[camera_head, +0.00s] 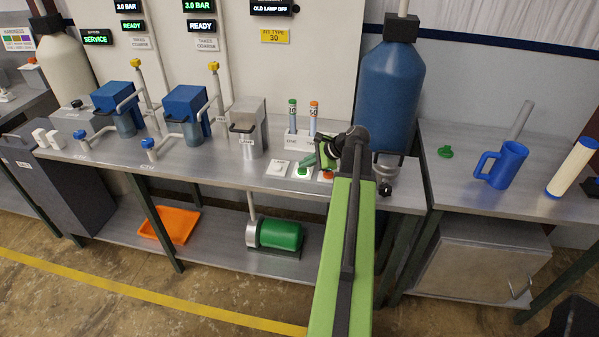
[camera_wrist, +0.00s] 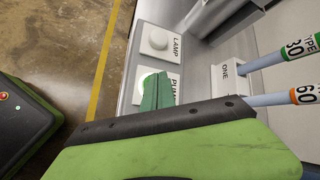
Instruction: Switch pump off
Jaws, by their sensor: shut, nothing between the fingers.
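A row of push-button boxes sits on the steel bench. The pump button (camera_head: 303,171) looks green in the head view. In the wrist view the pump button (camera_wrist: 146,75) is pale with a green tint, and my green fingers partly hide it and its label. My gripper (camera_head: 312,159) is shut and empty, close over the pump button. It also shows in the wrist view (camera_wrist: 160,90); I cannot tell whether it touches the button. The green pump (camera_head: 281,235) lies on the lower shelf.
The white lamp button (camera_head: 278,168) is just left of the pump button, and an orange-red button (camera_head: 327,175) is just right. A holder (camera_head: 305,142) with two tubes stands behind. A blue tank (camera_head: 390,95) stands at the right. The bench front is clear.

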